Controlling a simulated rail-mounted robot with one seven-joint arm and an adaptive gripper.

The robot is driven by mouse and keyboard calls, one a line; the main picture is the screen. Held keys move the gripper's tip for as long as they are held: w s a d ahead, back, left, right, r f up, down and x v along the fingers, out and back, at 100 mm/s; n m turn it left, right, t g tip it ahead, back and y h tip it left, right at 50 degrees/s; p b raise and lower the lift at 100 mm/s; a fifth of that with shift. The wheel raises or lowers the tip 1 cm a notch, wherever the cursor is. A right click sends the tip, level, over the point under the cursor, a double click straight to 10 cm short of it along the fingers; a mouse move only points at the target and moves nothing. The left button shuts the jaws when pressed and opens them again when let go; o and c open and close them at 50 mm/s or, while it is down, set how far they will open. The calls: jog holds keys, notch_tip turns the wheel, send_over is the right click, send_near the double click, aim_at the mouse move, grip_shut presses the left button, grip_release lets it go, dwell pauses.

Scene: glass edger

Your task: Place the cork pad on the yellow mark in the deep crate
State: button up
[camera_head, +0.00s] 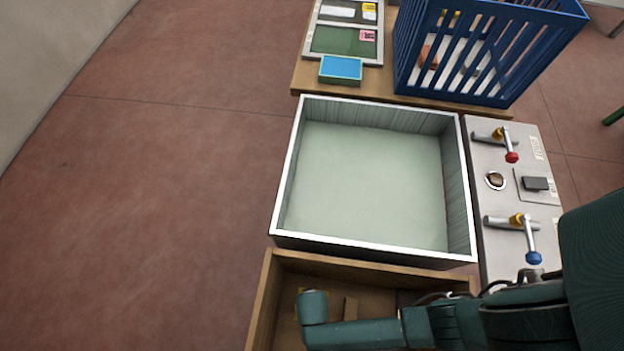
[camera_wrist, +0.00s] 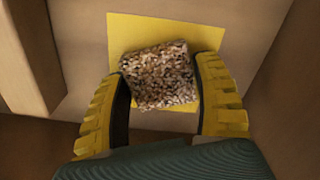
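The cork pad (camera_wrist: 158,76), a speckled brown block, is between the two yellow fingers of my gripper (camera_wrist: 160,80) in the wrist view. The fingers appear to press on its left and right sides. The deep crate (camera_head: 262,300) is the wooden box at the bottom of the head view. My arm reaches over it and hides much of its inside. The pad is hidden in that view.
A wooden block or wall (camera_wrist: 32,55) stands left of the mark. A large metal basin (camera_head: 370,190) lies behind the crate. A control panel (camera_head: 515,190) with levers is to the right. A blue slatted basket (camera_head: 400,60) and a blue-topped box (camera_head: 341,69) stand behind the basin.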

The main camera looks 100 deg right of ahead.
jog(key=o, duration=0.3)
notch_tip(320, 180, up, 12)
jog(key=p, duration=0.6)
jog(key=shift+r, duration=0.15)
